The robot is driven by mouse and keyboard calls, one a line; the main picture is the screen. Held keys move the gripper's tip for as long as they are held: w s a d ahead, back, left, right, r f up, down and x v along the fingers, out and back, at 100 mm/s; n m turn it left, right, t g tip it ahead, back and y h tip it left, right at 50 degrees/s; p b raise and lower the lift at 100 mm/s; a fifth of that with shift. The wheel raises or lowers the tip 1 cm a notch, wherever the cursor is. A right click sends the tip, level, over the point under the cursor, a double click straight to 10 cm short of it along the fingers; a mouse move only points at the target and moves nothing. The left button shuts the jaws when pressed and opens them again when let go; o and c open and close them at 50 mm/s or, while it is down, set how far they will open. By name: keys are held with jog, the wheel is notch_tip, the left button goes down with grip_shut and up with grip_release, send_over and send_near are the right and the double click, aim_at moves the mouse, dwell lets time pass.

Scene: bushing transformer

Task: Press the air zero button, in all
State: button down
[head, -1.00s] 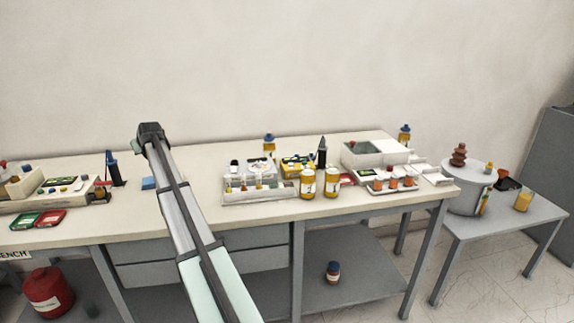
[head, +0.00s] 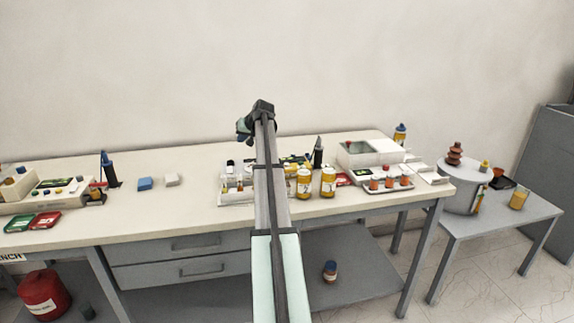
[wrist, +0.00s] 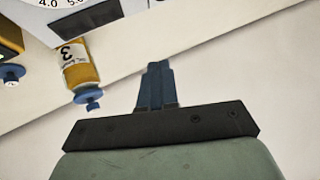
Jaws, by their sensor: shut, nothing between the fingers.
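No button can be read as the air zero button in these views. My gripper (head: 245,128) is raised above the bench near its back, left of the yellow-green device (head: 295,161). In the wrist view its blue-grey fingers (wrist: 157,85) are shut and empty, apart from the things around them. That view also shows part of a white dial face (wrist: 58,8) with numbers near 4.0 and 5.0, and a yellow housing with a blue knob (wrist: 12,73) cut off at the left edge.
A yellow bottle labelled 3 with a blue cap (wrist: 80,65) is left of my fingers in the wrist view. Two yellow jars (head: 316,183) and a black pointed tool (head: 318,152) stand right of my arm. The bench's left-middle (head: 150,210) is mostly clear.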

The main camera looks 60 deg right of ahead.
aim_at(289, 164)
jog(key=s+d+m, duration=0.1)
jog(key=s+d, duration=0.3)
jog(key=s, duration=0.4)
jog(key=s+d+r+m, duration=0.1)
jog(key=s+d, duration=0.4)
jog(key=s, duration=0.3)
jog(key=shift+s+d+r+y, duration=0.2)
jog(key=shift+s+r+y, duration=0.1)
jog(key=shift+s+y, duration=0.1)
jog(key=shift+w+f, duration=0.1)
jog(key=shift+f, duration=0.05)
jog(key=shift+f, duration=4.25)
jog(key=shift+f, duration=0.25)
jog(key=shift+f, duration=0.2)
